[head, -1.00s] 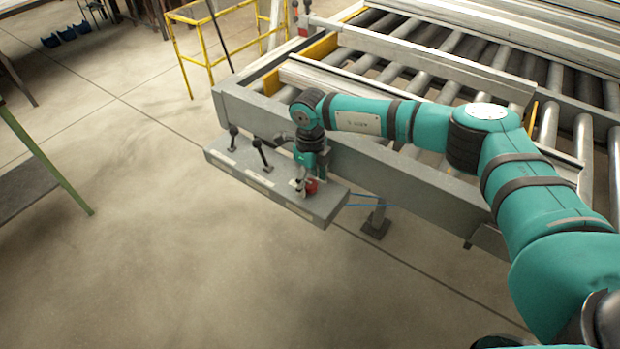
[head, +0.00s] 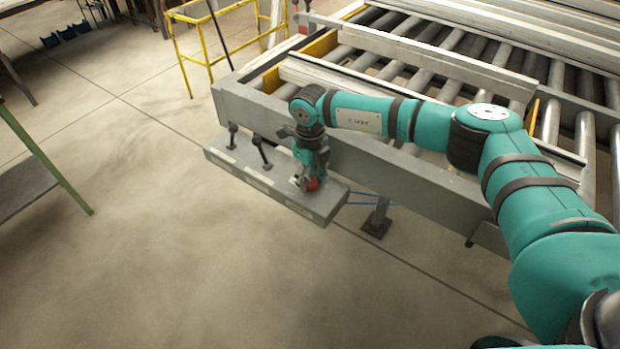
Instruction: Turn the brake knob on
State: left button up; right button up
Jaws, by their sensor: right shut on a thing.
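The red brake knob (head: 312,185) sits near the right end of the grey control panel (head: 275,188) on the side of the roller bench. My right gripper (head: 307,181) points down over the knob and is shut on it. The fingers and wrist hide much of the knob, so its turned position cannot be read. My left gripper is not in view.
Two black levers stand on the panel left of the knob, one at the far end (head: 232,136) and one nearer (head: 262,150). The roller bench (head: 400,180) with long profiles lies behind. Blue cables (head: 372,199) run right of the panel. The floor in front is clear.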

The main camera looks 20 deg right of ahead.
aim_at(310, 180)
jog(key=m+b, duration=0.1)
jog(key=m, duration=0.2)
jog(key=shift+m, duration=0.3)
jog(key=m+b, duration=0.1)
jog(key=m, duration=0.3)
jog(key=shift+w+m, duration=0.1)
jog(key=shift+m, duration=0.2)
jog(key=m+b, duration=0.1)
jog(key=m, duration=0.2)
jog(key=shift+m, duration=0.3)
jog(key=shift+r+m, duration=0.1)
jog(key=shift+m, duration=1.7)
jog(key=o, duration=1.2)
jog(key=shift+c, duration=0.2)
notch_tip(310, 180, up, 12)
